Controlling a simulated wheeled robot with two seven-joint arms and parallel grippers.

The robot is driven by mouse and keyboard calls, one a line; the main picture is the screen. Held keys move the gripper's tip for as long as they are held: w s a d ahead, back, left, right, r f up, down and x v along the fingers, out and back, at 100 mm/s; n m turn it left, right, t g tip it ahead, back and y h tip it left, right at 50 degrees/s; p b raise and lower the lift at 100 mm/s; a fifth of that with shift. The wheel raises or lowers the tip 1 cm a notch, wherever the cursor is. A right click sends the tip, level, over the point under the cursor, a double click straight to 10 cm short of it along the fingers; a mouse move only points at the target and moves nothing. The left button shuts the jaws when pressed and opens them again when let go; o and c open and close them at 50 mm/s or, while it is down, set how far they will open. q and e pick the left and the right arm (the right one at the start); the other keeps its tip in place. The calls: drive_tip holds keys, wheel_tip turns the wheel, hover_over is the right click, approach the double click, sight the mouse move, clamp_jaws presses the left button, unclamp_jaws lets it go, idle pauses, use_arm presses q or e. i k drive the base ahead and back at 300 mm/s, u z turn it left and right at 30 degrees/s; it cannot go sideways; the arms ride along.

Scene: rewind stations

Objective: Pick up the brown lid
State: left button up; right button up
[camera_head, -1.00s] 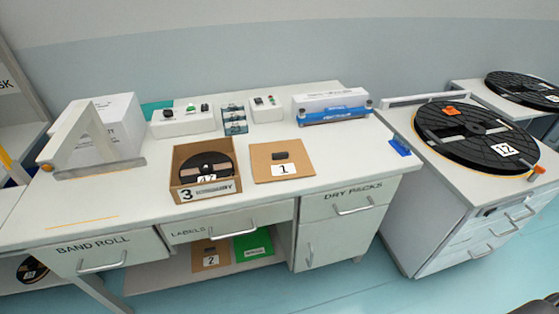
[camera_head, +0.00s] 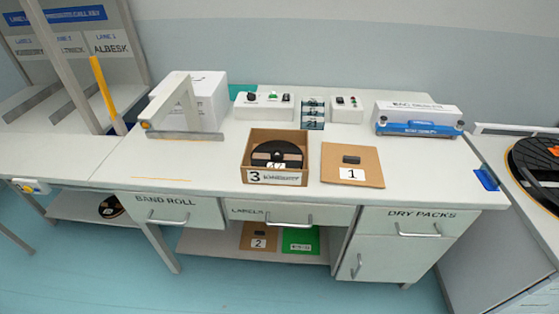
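A flat brown cardboard piece (camera_head: 334,178) marked 1, which looks like the lid, lies on the white desk (camera_head: 215,178) right of an open brown box. It has a small dark patch on top. The open brown box (camera_head: 300,140) is marked 3 and holds a black reel (camera_head: 276,152). A second flat brown piece (camera_head: 259,231) marked 2 lies on the shelf under the desk, next to a green piece (camera_head: 299,236); the desk partly hides both. Neither of my grippers shows in the view.
A white box (camera_head: 207,98) and a slanted frame (camera_head: 186,134) stand at the desk's left. Control boxes (camera_head: 265,107) and a blue-and-white sealer (camera_head: 418,116) line the back. A blue clip (camera_head: 486,178) is at the right edge. The front left of the desk is mostly clear.

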sight(342, 163)
drive_tip(key=z, duration=2.35)
drive_tip(key=i, duration=1.4)
drive_tip(key=u, duration=2.45)
